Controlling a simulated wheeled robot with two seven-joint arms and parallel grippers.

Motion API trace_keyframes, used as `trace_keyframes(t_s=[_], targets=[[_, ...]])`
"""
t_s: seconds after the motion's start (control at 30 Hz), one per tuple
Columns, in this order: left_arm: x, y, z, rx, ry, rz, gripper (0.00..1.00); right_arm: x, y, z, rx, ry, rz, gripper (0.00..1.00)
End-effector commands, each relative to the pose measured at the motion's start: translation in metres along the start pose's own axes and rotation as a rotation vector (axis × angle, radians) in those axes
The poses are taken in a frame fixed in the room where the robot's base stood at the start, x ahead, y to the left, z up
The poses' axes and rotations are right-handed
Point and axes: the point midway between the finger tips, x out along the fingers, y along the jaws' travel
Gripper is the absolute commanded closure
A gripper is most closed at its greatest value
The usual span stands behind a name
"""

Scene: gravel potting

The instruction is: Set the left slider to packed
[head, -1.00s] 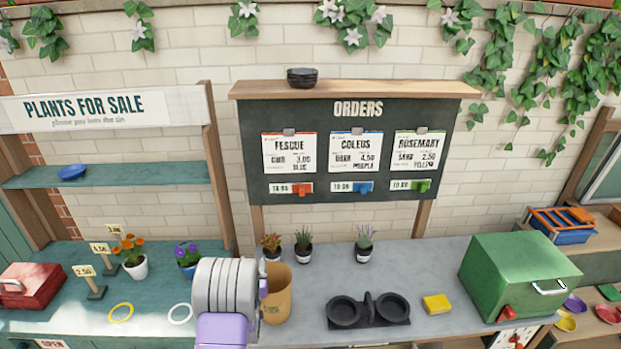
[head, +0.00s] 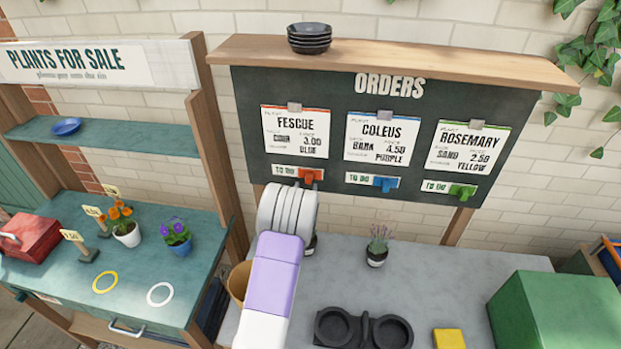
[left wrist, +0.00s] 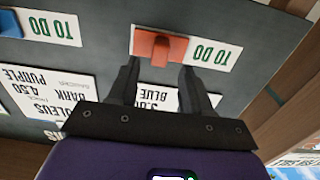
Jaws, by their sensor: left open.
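The left slider is an orange-red knob (head: 311,176) under the Fescue card on the orders board (head: 345,90). It sits at the right of its label strip, and "TO DO" shows to its left. In the left wrist view, which is upside down, the slider (left wrist: 160,47) is in front of my left gripper (left wrist: 160,67). The gripper's two dark fingers are apart, one toward each side of the knob, with nothing held; I cannot tell whether they touch it. In the head view my left wrist hides the fingers, just below the slider. My right gripper is not in view.
Blue (head: 385,183) and green (head: 462,190) sliders sit to the right on the same board, also showing "TO DO". Below are a lavender pot (head: 376,256), a black two-cup holder (head: 363,330), a yellow block (head: 449,339) and a green box (head: 555,310).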

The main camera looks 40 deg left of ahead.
Motion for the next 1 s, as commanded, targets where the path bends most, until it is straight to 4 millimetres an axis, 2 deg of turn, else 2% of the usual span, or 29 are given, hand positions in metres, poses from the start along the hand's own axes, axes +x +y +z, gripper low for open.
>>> trace_keyframes(t_s=[0.1,0.3,0.7,0.77,1.0], targets=[[0.018,0.0,-0.001,0.001,0.001,0.0,0.51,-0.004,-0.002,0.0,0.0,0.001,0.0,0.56],[0.038,0.0,0.0,0.001,0.0,0.0,0.51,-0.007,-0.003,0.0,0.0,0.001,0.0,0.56],[0.045,0.0,0.0,0.0,-0.001,0.0,0.51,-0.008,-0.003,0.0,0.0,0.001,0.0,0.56],[0.045,0.0,0.0,0.0,-0.001,0.0,0.57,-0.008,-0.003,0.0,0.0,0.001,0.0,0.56],[0.045,0.0,0.0,0.0,-0.001,0.0,0.94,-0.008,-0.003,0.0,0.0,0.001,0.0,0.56]])
